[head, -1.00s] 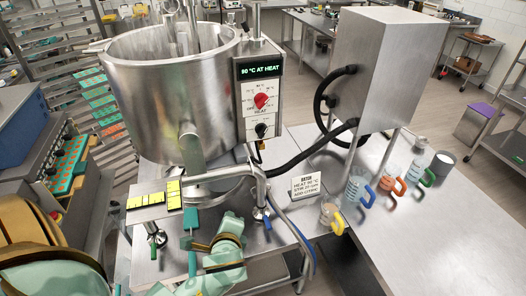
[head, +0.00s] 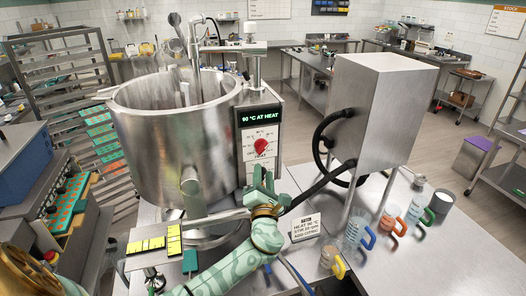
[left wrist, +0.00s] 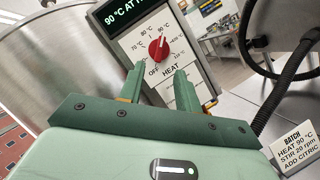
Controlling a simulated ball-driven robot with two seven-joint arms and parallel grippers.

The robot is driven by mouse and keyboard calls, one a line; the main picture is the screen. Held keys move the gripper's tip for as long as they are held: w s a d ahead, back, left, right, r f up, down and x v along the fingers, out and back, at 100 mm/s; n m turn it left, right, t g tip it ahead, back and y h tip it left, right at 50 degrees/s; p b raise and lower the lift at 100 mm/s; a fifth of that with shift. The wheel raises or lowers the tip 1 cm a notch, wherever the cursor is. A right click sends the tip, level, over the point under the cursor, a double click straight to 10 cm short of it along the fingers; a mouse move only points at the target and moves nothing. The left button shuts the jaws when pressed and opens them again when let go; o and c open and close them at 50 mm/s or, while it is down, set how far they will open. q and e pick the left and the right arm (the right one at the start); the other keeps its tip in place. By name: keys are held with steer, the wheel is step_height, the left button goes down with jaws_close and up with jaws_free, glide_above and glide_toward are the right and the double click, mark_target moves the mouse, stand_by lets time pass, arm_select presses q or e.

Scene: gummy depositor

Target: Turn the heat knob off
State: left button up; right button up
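My right gripper is not in view.
The steel kettle (head: 175,140) stands left of the control box. A steel cabinet (head: 375,110) with black hoses stands to the right. A batch card (head: 305,228) and several handled jugs, one with a blue handle (head: 357,235), stand on the table.

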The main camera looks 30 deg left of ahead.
mark_target(263, 150)
arm_select(q)
steer(key=x, duration=0.8)
steer(key=shift+w+a, duration=0.15)
steer(key=shift+w, duration=0.15)
jaws_close()
